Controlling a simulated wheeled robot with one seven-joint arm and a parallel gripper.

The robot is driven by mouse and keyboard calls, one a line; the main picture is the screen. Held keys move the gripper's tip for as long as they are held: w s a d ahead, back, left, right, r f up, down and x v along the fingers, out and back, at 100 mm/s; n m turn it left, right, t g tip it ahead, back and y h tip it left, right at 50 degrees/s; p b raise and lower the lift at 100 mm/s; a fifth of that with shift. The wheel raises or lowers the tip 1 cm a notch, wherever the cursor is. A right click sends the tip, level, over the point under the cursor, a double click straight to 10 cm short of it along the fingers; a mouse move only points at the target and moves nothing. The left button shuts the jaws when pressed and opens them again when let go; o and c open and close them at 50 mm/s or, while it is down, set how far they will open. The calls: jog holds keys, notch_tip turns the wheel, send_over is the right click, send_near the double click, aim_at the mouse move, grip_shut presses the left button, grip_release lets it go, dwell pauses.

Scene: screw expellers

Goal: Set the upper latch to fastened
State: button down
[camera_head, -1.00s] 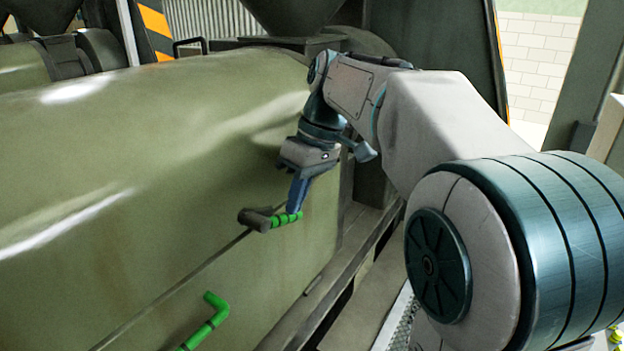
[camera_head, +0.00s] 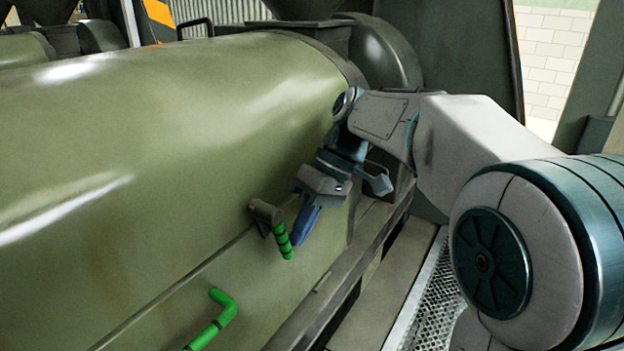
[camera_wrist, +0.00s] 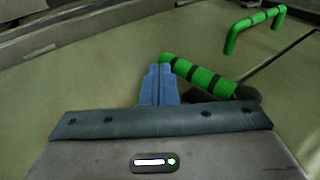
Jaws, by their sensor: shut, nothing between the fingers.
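The upper latch (camera_head: 283,240) has a green handle with dark bands on a dark grey pivot, set at the seam of the olive drum. Its handle points down and slightly right, across the seam. In the wrist view the latch handle (camera_wrist: 200,76) lies just right of the fingers. My gripper (camera_head: 298,240) is shut and empty, with its blue fingertips right beside the handle's free end. The fingers also show in the wrist view (camera_wrist: 159,70). I cannot tell whether they touch the handle. The pivot is partly hidden behind the handle in the wrist view.
The large olive drum (camera_head: 150,140) fills the left. A grey frame rail (camera_head: 335,275) runs along its right side. A dark hopper stands behind.

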jog(key=shift+s+a+f+b, duration=0.45)
jog(key=shift+s+f+b, duration=0.2)
jog(key=shift+s+f, duration=0.05)
dwell(0.5)
jog(key=w+d, duration=0.9)
jog(key=d, duration=0.1)
jog(key=shift+w+r, duration=0.2)
jog(key=shift+w, duration=0.05)
jog(key=s+d+f+m+t+h, duration=0.2)
jog(key=s+f+m, duration=0.3)
jog(key=s, duration=0.4)
jog(key=s+d+f+m+t+h, duration=0.3)
jog(key=s+f, duration=0.4)
jog(key=s, duration=0.3)
jog(key=shift+s+d+f+m+t, duration=0.15)
jog(key=shift+d+f+m+t, duration=0.25)
jog(key=shift+m+t, duration=0.6)
